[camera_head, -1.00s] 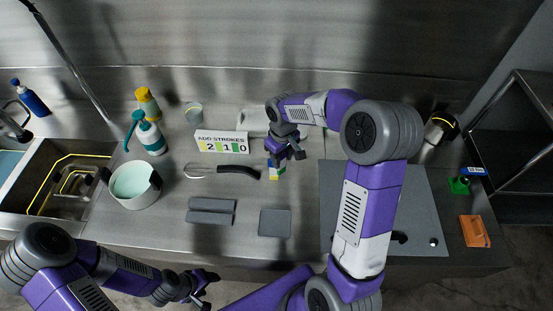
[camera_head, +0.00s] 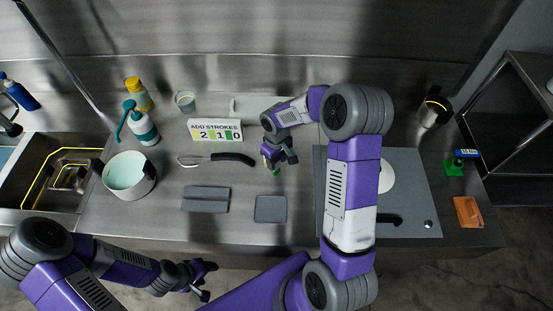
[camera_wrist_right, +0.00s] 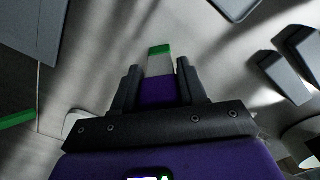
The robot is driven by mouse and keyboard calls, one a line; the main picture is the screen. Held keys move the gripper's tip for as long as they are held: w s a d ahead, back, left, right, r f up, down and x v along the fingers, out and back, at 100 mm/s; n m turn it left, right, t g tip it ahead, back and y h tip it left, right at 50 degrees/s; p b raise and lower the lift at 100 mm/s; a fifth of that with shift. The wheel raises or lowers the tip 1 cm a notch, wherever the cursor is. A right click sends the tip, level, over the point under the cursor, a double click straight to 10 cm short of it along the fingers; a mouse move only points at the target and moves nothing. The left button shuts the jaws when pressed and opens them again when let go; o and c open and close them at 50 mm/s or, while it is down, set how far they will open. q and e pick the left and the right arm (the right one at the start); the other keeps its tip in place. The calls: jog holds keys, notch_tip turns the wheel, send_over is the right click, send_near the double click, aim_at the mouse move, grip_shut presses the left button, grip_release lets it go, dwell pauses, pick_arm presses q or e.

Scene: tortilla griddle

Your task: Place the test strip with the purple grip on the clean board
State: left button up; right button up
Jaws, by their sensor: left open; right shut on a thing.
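My right gripper (camera_head: 274,160) is shut on the test strip with the purple grip (camera_wrist_right: 158,92). In the right wrist view the purple part is between the fingers, with a white section and a green tip (camera_wrist_right: 159,50) sticking out beyond them. It hangs above the steel counter. A bare grey square board (camera_head: 270,209) lies just in front of the gripper; its edge shows in the wrist view (camera_wrist_right: 236,6). I cannot tell for certain which grey slab is the clean board. My left gripper (camera_head: 203,279) is open and empty near the counter's front edge.
A two-part grey slab (camera_head: 205,199) lies left of the square board. A large grey mat (camera_head: 410,205) on the right carries a white disc (camera_head: 388,176). A whisk (camera_head: 215,159), a number sign (camera_head: 215,130) and a pot (camera_head: 130,178) stand or lie to the left.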

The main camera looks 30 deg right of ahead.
jog(key=o, duration=1)
jog(key=shift+f, duration=0.1)
jog(key=shift+r+p, duration=0.35)
notch_tip(320, 180, up, 12)
jog(key=shift+f+p, duration=0.1)
jog(key=shift+p, duration=0.2)
